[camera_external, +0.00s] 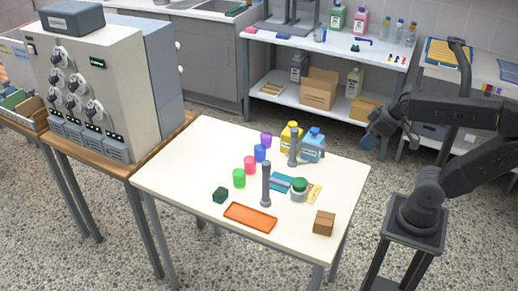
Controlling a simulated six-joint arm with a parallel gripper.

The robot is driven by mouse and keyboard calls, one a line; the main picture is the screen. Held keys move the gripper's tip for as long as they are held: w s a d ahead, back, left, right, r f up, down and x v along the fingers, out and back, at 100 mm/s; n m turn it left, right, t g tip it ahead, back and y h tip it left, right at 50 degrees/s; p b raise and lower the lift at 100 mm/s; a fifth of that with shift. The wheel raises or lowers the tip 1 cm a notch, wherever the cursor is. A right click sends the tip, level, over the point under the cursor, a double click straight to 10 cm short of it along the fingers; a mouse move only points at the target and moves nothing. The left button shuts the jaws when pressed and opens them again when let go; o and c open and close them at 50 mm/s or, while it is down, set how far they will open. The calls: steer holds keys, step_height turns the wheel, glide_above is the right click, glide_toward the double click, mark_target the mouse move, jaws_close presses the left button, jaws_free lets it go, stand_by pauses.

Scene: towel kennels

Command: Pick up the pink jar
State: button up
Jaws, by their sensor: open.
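The pink jar (250,165) stands upright on the white table (170,181), in a slanting row between a green jar (239,178) and a blue jar (260,153). A purple jar (266,140) stands at the far end of this row. My gripper (368,141) is open and held in the air near the table's right edge, well to the right of the pink jar and apart from it. The gripper is small and dark in this view, and its fingers are hard to make out.
Two dark posts (266,184) stand right of the jars. Beyond are yellow (291,138) and blue (312,146) containers. A green-topped jar (299,189), orange tray (250,217), dark green block (220,195) and brown box (324,223) sit nearer. The table's left part is clear.

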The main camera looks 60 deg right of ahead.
steer(key=shift+o, duration=1.1)
